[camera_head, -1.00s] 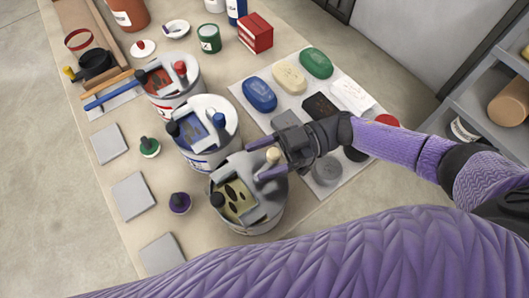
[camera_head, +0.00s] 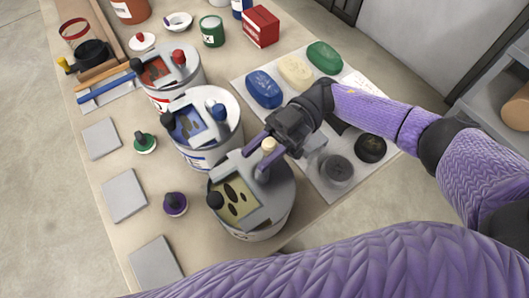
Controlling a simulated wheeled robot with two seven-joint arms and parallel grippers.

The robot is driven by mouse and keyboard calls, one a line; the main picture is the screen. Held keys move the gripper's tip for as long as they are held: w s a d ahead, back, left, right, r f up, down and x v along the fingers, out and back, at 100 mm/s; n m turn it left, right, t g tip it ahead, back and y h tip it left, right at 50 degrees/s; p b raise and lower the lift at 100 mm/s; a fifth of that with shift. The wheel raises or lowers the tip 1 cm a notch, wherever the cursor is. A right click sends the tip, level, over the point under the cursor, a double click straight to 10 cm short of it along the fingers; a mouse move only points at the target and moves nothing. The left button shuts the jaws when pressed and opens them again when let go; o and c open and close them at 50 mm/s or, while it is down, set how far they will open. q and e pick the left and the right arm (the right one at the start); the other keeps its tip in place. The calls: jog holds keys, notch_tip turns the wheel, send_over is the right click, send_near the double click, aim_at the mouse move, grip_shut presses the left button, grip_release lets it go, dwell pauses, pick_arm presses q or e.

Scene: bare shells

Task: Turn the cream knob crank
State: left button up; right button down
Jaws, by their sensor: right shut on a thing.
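The cream knob (camera_head: 268,145) stands on the crank of the nearest grey-topped tub (camera_head: 272,207), at the tub's far side. The tub's lid has a cream panel with dark oval shapes (camera_head: 233,201) and a black knob (camera_head: 215,200) at its left. My right gripper (camera_head: 261,160) reaches in from the upper right, its purple fingers on both sides of the cream knob's post and shut on it. The fingers partly hide the post and the crank arm. My left gripper is not in view.
Two similar tubs with a blue knob (camera_head: 217,110) and a red knob (camera_head: 179,58) stand behind. Coloured oval blocks, such as a blue one (camera_head: 264,89), lie on a pale mat (camera_head: 333,189) at right. Grey square plates (camera_head: 125,195) lie at left.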

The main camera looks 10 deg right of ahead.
jog(key=shift+c, duration=2.4)
grip_release()
jog(key=shift+o, duration=0.5)
jog(key=shift+d, duration=0.1)
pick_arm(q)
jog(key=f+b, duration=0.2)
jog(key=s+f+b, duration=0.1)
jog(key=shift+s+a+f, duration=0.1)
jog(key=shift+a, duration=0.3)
pick_arm(e)
jog(key=v, duration=0.9)
jog(key=shift+w+d, duration=0.25)
jog(key=shift+d, duration=0.1)
